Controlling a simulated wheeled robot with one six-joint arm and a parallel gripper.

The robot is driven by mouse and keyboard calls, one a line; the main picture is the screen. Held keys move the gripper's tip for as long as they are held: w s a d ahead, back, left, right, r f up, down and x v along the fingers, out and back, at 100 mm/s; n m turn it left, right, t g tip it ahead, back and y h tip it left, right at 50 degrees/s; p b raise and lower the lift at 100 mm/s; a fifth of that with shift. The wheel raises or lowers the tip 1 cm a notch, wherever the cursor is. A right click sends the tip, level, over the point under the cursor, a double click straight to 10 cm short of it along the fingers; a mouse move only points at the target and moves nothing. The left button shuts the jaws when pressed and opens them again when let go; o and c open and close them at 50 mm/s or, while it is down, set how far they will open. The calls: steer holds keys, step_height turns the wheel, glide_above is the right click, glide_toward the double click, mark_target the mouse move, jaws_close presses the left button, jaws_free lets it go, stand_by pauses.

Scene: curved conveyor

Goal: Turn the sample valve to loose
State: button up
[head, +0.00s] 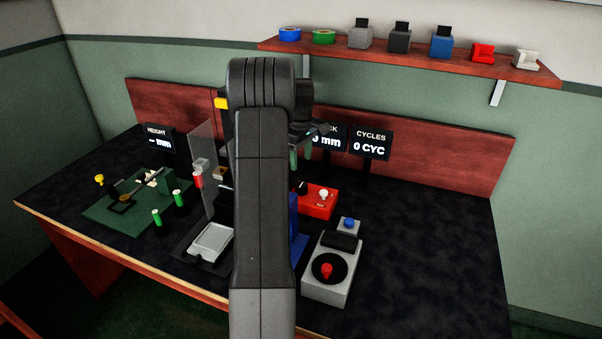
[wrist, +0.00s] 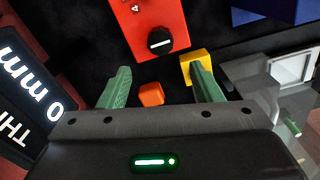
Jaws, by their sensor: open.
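No part carries a readable valve label. A black round knob with a white line (wrist: 160,41) sits on a red box (wrist: 148,14). It is the likeliest sample valve, but I cannot be sure. In the head view the red box (head: 318,207) stands on the bench right of my arm, with the black knob (head: 302,187) and a white knob (head: 323,194) on it. My gripper (wrist: 160,70) is open and empty, its green fingers apart. In the wrist picture the knob appears beyond the fingertips, between them. My arm hides part of the bench behind it.
A small orange block (wrist: 151,94) and a yellow block (wrist: 186,64) show near the fingers. A grey box with a red button (head: 327,270) stands in front of the red box. A clear panel (head: 202,150) stands left of my arm. The bench's right side is clear.

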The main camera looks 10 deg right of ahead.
mark_target(301, 184)
steer(key=shift+r, duration=1.7)
step_height(301, 184, down, 14)
steer(key=shift+r, duration=0.1)
steer(key=shift+r, duration=0.1)
